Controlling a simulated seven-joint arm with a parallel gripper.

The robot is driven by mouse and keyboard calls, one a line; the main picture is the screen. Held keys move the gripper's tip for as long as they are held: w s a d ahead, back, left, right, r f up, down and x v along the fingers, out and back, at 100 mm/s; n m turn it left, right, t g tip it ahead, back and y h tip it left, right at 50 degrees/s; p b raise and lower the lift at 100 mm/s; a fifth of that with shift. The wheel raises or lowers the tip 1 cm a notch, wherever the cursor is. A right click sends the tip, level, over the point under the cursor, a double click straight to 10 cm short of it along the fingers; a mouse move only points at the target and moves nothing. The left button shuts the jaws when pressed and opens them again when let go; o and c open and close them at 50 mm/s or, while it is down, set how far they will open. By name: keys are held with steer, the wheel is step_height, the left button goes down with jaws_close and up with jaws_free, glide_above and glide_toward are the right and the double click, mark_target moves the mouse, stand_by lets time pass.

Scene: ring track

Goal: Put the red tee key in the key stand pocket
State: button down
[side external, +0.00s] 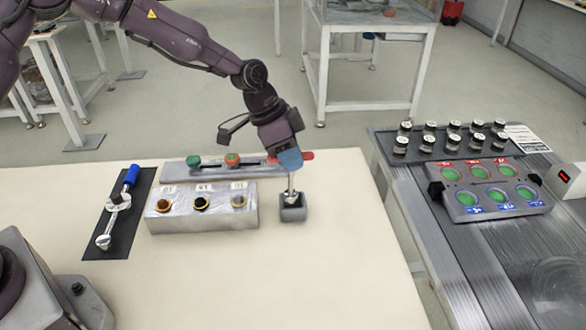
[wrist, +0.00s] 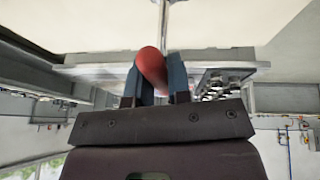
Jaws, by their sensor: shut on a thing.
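My gripper (side external: 290,160) is shut on the red handle of the tee key (side external: 307,155), above the right part of the cream table. The red handle also shows between the blue fingers in the wrist view (wrist: 152,70). The key's metal shaft points down, close to upright. Its lower end meets the top of a small grey block with a pocket, the key stand (side external: 292,214). I cannot tell how deep the tip sits in the pocket. In the wrist view the shaft runs off the top edge, and the stand cannot be made out there.
A silver box (side external: 201,217) with three round fittings stands left of the stand. Behind it lies a grey slotted track (side external: 215,172) with green and red-orange knobs. A blue-handled tool (side external: 118,204) lies on a black mat at left. The table's front right is clear.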

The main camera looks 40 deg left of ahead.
mark_target(293, 192)
steer(key=shift+w+d+f, duration=0.1)
steer(key=shift+w+f, duration=0.15)
steer(key=shift+f, duration=1.55)
steer(key=shift+f, duration=0.15)
steer(key=c, duration=1.1)
jaws_free()
steer(key=shift+o, duration=0.2)
